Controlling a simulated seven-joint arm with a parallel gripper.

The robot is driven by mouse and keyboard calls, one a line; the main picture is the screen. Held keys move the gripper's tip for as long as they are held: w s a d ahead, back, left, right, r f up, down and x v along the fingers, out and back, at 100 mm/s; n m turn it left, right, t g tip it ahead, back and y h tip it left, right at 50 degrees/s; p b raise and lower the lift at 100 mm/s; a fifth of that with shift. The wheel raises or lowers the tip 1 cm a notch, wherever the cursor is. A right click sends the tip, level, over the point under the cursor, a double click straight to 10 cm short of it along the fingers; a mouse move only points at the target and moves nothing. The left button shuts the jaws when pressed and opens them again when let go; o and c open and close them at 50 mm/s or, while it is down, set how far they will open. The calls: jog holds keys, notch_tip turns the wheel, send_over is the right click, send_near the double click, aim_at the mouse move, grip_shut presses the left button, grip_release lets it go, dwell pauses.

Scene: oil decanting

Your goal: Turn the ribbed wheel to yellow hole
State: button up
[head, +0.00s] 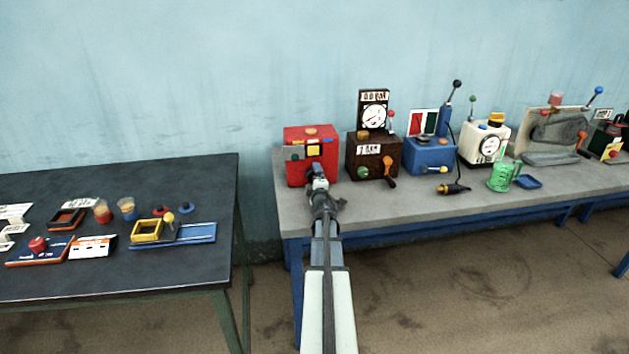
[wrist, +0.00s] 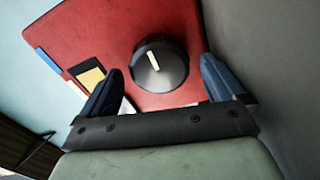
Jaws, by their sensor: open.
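The red box (head: 296,172) stands at the left end of the grey bench. In the wrist view its red face (wrist: 115,35) carries a round dark wheel (wrist: 160,65) with a pale pointer line, tilted toward the upper left; ribs cannot be made out clearly. A yellow square (wrist: 90,80) with a dark border lies left of the wheel; it also shows in the head view (head: 313,150). I cannot tell whether it is a hole. My gripper (head: 319,181) is in front of the box, open, with its fingers on either side of the wheel and apart from it.
To the right on the bench are a brown box with a dial (head: 374,157), a blue box (head: 430,156) with a lever, a cream box (head: 485,145) and a green jug (head: 501,177). A dark table (head: 190,275) with trays and cups stands at left.

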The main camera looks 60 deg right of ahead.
jog(key=v, duration=1.4)
jog(key=shift+w, duration=0.1)
